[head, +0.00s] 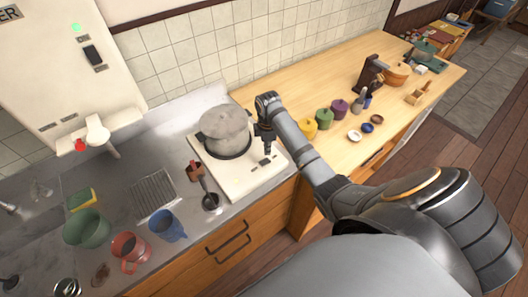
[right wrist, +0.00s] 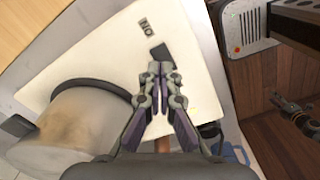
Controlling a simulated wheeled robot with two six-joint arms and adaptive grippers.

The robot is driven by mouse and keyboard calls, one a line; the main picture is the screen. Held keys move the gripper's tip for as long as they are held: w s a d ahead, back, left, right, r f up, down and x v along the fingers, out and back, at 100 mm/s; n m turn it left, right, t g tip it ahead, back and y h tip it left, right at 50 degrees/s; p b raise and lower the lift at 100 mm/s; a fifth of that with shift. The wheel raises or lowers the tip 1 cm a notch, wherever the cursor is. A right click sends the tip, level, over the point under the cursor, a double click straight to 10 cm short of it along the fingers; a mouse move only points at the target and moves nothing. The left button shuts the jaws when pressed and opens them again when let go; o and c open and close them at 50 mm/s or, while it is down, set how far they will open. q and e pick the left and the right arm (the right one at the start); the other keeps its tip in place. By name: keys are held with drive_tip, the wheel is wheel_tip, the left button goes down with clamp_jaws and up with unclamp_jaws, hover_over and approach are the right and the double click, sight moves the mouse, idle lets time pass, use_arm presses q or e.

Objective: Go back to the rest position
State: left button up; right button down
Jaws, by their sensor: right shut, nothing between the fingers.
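My right gripper (head: 265,148) is over the right part of the white stove (head: 242,180), just right of the grey pot (head: 226,128). In the right wrist view the gripper (right wrist: 160,72) is shut and empty, pointing down over the white stove top (right wrist: 120,50). The pot (right wrist: 75,122) is at the left there, apart from the fingertips. My left gripper is not in view.
A ladle (head: 208,196) rests by the stove's left front.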

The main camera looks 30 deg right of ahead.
wheel_tip(320, 180, up, 2)
drive_tip(key=shift+r+p, duration=0.2)
drive_tip(key=shift+p, duration=0.8)
drive_tip(key=shift+f, duration=0.1)
drive_tip(key=s+a+r+m+t, duration=0.2)
drive_tip(key=s+a+m, duration=0.3)
drive_tip(key=s, duration=0.5)
drive_tip(key=s+a+r+m+t, duration=0.2)
drive_tip(key=s+a+m, duration=0.1)
drive_tip(key=s+m, duration=0.55)
drive_tip(key=s+d+f+g+b, duration=0.1)
drive_tip(key=f+b, duration=0.1)
drive_tip(key=f, duration=0.8)
drive_tip(key=s+d+f+n+h+b, duration=0.1)
drive_tip(key=s+f+b, duration=0.1)
drive_tip(key=f, duration=0.9)
drive_tip(key=s+d+f+g+b, duration=0.1)
drive_tip(key=f+b, duration=0.1)
drive_tip(key=f, duration=0.8)
drive_tip(key=s+d+f+b, duration=0.1)
drive_tip(key=s+f+b, duration=0.3)
drive_tip(key=s+f, duration=1.4)
wheel_tip(320, 180, down, 4)
drive_tip(key=shift+s+r+g, duration=0.2)
drive_tip(key=shift+s+g, duration=0.2)
